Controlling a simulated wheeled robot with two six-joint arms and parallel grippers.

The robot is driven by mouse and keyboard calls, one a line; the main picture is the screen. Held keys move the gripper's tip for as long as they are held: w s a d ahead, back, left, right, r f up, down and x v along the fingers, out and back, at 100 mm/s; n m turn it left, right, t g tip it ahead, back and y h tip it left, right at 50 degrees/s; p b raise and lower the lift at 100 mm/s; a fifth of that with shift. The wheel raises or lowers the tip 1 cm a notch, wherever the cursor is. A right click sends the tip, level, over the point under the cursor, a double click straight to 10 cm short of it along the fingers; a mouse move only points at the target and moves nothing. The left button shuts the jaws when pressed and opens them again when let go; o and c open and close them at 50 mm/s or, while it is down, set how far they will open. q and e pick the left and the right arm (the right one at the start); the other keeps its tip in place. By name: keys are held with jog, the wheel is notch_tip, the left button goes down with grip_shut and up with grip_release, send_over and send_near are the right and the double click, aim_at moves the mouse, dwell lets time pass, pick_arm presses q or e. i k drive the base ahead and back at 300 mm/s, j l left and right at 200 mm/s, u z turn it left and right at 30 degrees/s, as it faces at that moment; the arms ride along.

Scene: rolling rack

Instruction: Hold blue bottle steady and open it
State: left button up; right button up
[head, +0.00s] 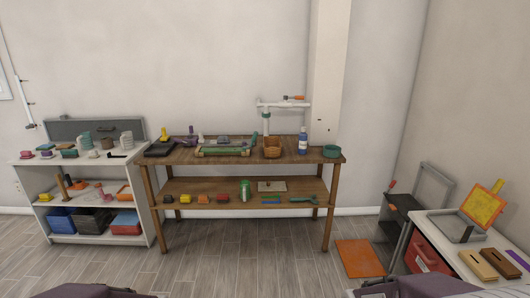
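The blue bottle (302,144) stands upright on the top of the wooden table (180,157), toward its right end. It has a pale top and a light label band; whether the cap is on tight is too small to tell. Parts of my arms show at the bottom edge, left and right, well in front of the table. Neither gripper's fingers show in the head view, and nothing touches the bottle.
A wicker basket (272,153) is left of the bottle and a teal bowl (331,152) right of it. A white shelf (62,224) stands left. An orange mat (359,258) lies on the floor near a white table (445,228) at right. Floor before the wooden table is clear.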

aim_at(303, 139)
jog(key=i+z, duration=0.1)
jog(key=i, duration=0.4)
jog(key=i+j+z, duration=0.15)
jog(key=i, duration=0.35)
jog(key=i+j+z, duration=0.1)
jog(key=i, duration=0.45)
jog(key=i+j+z, duration=0.1)
jog(key=i, duration=0.35)
jog(key=i+j+z, duration=0.15)
jog(key=i+j, duration=0.15)
jog(key=i, duration=0.2)
